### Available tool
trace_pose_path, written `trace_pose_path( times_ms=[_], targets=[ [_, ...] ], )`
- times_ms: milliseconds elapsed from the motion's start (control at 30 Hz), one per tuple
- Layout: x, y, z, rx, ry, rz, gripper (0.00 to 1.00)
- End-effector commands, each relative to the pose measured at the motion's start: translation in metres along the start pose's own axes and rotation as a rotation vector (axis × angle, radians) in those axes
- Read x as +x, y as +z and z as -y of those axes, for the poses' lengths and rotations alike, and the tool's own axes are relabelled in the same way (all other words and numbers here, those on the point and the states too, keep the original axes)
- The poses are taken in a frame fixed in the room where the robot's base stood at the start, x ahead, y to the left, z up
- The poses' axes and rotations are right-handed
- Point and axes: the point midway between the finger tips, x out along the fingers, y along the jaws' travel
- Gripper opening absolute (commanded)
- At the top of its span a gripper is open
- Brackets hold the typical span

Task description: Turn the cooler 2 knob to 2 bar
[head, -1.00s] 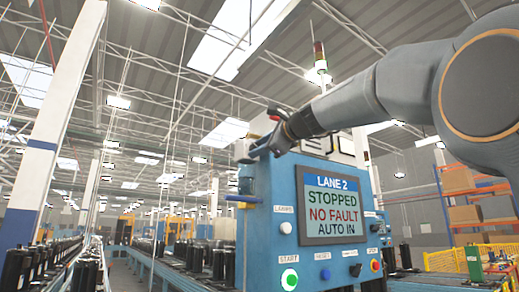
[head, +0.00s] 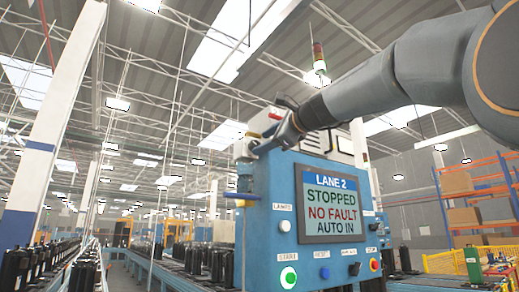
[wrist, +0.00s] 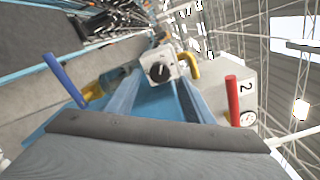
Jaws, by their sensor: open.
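In the wrist view a black round knob (wrist: 160,72) with a pale pointer mark sits on a light grey box, ahead of my gripper (wrist: 161,80). The two blue-grey fingers are apart and empty, with the knob seen between their far ends. Whether they overlap it in depth I cannot tell. A small white gauge (wrist: 247,118) and a "2" label (wrist: 247,87) are to the right; the gauge reading is too small to read. In the head view my gripper (head: 268,130) is at the blue cabinet's top left; the knob is not clear there.
A red rod (wrist: 233,98) and a blue rod (wrist: 65,80) stand on either side of my gripper. A yellow pipe bend (wrist: 191,66) is just right of the knob box. The cabinet's screen (head: 330,205) reads LANE 2, STOPPED, NO FAULT, AUTO IN.

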Motion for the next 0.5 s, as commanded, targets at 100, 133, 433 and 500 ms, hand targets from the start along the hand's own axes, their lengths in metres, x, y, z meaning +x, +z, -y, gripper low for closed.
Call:
trace_pose_path(
  times_ms=[100,133,433,500],
  targets=[
    [-0.02,-0.001,-0.001,-0.001,-0.002,0.0,0.48],
    [-0.024,-0.001,-0.001,0.0,-0.002,-0.001,0.48],
    [-0.041,-0.001,-0.001,0.001,0.001,0.0,0.48],
    [-0.041,0.0,-0.001,0.001,0.001,0.0,0.48]
  ],
)
